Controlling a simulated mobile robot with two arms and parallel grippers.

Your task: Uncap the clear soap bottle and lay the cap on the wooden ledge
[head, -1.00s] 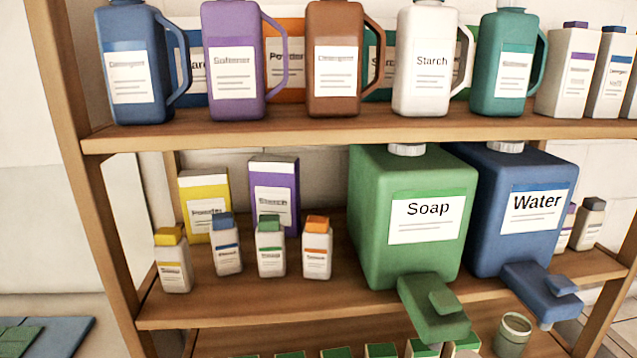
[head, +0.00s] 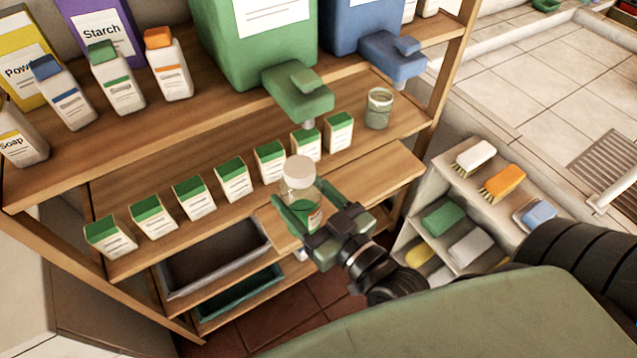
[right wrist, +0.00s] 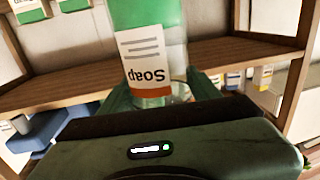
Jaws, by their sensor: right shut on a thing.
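The clear soap bottle (head: 306,200) stands upright in my right gripper (head: 303,208), with green liquid in it and a pale cap (head: 299,171) on top. The gripper's green fingers are shut on its body from both sides. In the right wrist view the bottle (right wrist: 148,62) rises between the fingers, and its "Soap" label reads upside down; its cap is out of that frame. The wooden ledge (head: 385,182) juts out from the shelf, to the right of and partly behind the bottle. Its top is bare on the right. My left gripper is not in view.
A row of small green-topped boxes (head: 233,179) stands on the lower shelf behind the bottle. The green dispenser's spout (head: 298,92) hangs above it, and a glass jar (head: 378,108) stands right of the boxes. A small rack with brushes (head: 474,157) is at the right.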

